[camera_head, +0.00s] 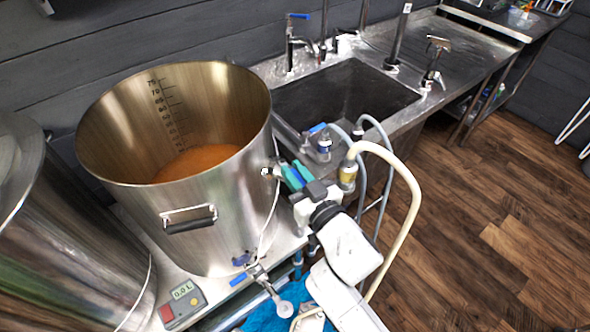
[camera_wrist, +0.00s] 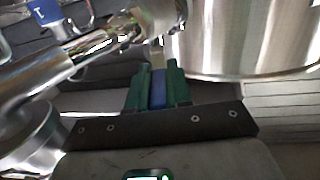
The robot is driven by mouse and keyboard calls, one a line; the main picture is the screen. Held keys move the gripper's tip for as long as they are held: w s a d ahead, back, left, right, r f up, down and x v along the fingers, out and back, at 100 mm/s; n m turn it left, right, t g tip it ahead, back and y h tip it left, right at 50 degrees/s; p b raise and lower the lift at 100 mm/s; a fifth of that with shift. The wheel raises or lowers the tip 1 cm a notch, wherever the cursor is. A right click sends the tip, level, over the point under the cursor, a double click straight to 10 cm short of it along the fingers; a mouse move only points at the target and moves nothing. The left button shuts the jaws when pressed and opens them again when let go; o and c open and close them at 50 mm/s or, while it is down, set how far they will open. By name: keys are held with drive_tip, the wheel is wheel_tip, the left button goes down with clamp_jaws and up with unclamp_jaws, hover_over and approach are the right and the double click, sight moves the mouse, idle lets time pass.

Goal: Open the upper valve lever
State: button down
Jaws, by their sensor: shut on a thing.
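The large steel pot (camera_head: 190,228) stands on the counter, holding orange-brown liquid. Its upper valve (camera_head: 270,172) is on the pot's right side, below the rim. My gripper (camera_head: 290,171) is at this valve, its green fingers pointing toward the pot. In the wrist view, my gripper (camera_wrist: 154,70) is shut on the blue lever (camera_wrist: 158,93), which lies between the two green fingers. In the head view the fingers hide most of the lever. The pot's lower valve, with its own blue handle (camera_head: 239,279), is near the base, apart from my gripper.
A second steel vessel (camera_head: 75,240) stands at the left. A meter (camera_head: 182,303) reading 0.0 L is in front. A cream hose (camera_head: 412,190) arches right of my arm. The sink (camera_head: 345,95) is behind. The wooden floor (camera_head: 500,210) at right is largely clear.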

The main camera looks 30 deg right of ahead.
drive_tip(key=shift+r, duration=0.25)
drive_tip(key=c, duration=1.3)
unclamp_jaws()
drive_tip(key=shift+o, duration=1.3)
drive_tip(key=shift+f, duration=0.1)
drive_tip(key=shift+s+f, duration=0.15)
drive_tip(key=shift+s, duration=0.25)
drive_tip(key=s+b, duration=0.3)
drive_tip(key=s, duration=0.7)
